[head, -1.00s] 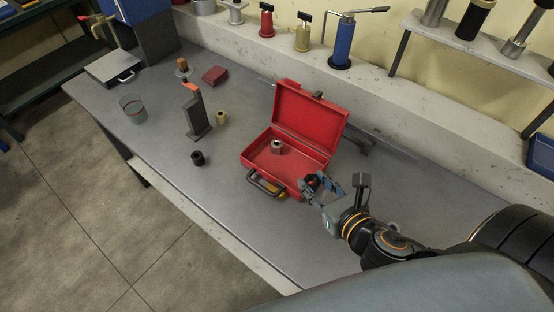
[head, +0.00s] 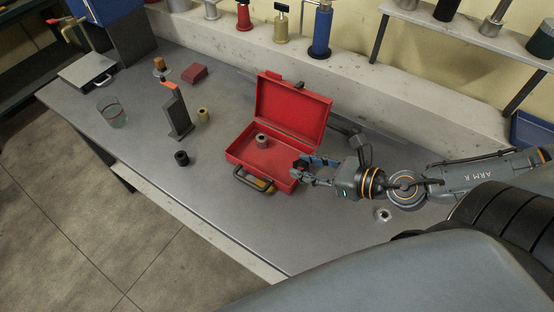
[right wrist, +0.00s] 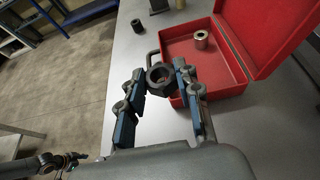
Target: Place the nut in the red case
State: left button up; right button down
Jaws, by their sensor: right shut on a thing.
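The open red case (head: 262,172) lies on the bench with its lid raised at the back; it also shows in the right wrist view (right wrist: 228,88). A short metal ring-like piece (head: 262,141) stands inside it, and also shows in the right wrist view (right wrist: 201,40). My right gripper (head: 302,170) is at the case's right front edge. In the right wrist view it (right wrist: 160,76) is shut on a dark nut (right wrist: 158,76), held by its sides. In the head view the fingers largely hide this nut. A small part of my left arm seems to show at the wrist view's lower left, its jaws unclear.
A silver nut-like piece (head: 384,214) lies on the bench below my right arm. Left of the case are a black ring (head: 181,158), a brass ring (head: 203,115), a dark stand (head: 178,118) and a glass (head: 112,112). The bench front is clear.

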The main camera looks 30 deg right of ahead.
jog(key=w+f+p, duration=0.1)
jog(key=w+f, duration=0.2)
jog(key=w, duration=0.4)
send_over(281, 164)
jog(key=f, duration=0.5)
jog(key=shift+s, duration=0.4)
jog(key=shift+w+f, duration=0.35)
jog(key=shift+f, duration=0.1)
jog(key=shift+w+f, duration=0.1)
jog(key=shift+f, duration=1.6)
pick_arm(q)
jog(key=shift+r, duration=0.25)
pick_arm(e)
jog(key=shift+f, duration=0.2)
jog(key=c, duration=0.9)
grip_release()
jog(key=shift+c, duration=0.2)
pick_arm(q)
jog(key=shift+f, duration=0.15)
